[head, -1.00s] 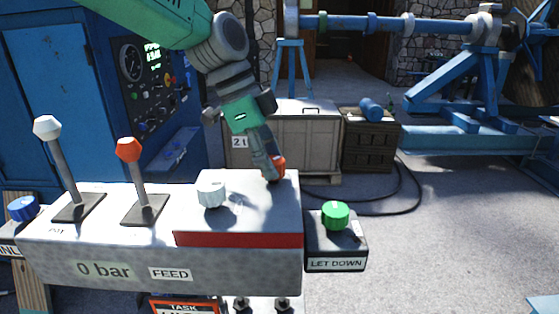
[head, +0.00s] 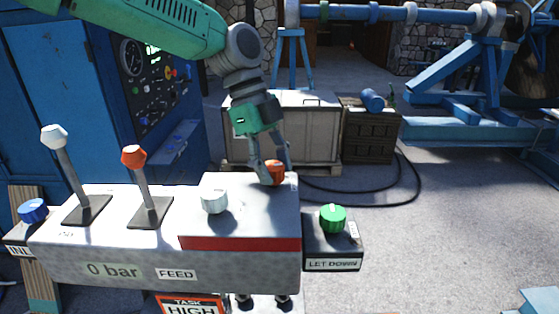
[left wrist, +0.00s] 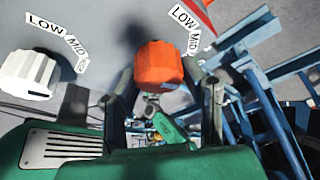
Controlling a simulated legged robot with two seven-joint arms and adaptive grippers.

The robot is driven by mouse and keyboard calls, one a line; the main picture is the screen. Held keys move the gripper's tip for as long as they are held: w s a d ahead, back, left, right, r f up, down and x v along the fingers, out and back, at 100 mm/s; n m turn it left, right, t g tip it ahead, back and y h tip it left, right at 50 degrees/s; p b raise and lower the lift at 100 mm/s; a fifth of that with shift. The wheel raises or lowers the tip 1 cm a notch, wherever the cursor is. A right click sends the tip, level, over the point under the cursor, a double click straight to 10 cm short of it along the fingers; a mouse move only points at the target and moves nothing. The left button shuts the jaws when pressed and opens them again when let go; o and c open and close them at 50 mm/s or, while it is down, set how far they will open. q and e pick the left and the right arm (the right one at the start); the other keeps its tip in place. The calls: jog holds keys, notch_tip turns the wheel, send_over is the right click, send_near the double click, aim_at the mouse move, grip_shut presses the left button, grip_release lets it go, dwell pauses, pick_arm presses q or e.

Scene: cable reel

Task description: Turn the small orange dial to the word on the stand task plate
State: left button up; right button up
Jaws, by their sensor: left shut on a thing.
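The small orange dial (head: 273,172) stands on the back right of the grey control stand (head: 130,262). It also shows in the left wrist view (left wrist: 158,64), with the labels LOW (left wrist: 183,15) and MID (left wrist: 194,42) on the panel beside it. Any further label there is hidden. My left gripper (head: 270,168) reaches down from behind, its fingers on both sides of the orange dial and shut on it. The task plate (head: 191,306) at the stand's lower front reads TASK HIGH, cut off at the bottom edge. My right gripper is not in view.
A white dial (head: 214,200) sits left of the orange one, with its own LOW and MID labels. Two levers, white-topped (head: 54,137) and orange-topped (head: 133,156), rise on the left. A green knob (head: 332,218) is on the LET DOWN box. Open floor lies right.

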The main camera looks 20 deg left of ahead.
pick_arm(q)
jog(key=shift+s+d+m+g, duration=0.15)
jog(key=shift+m+g, duration=0.45)
jog(key=shift+m, duration=1)
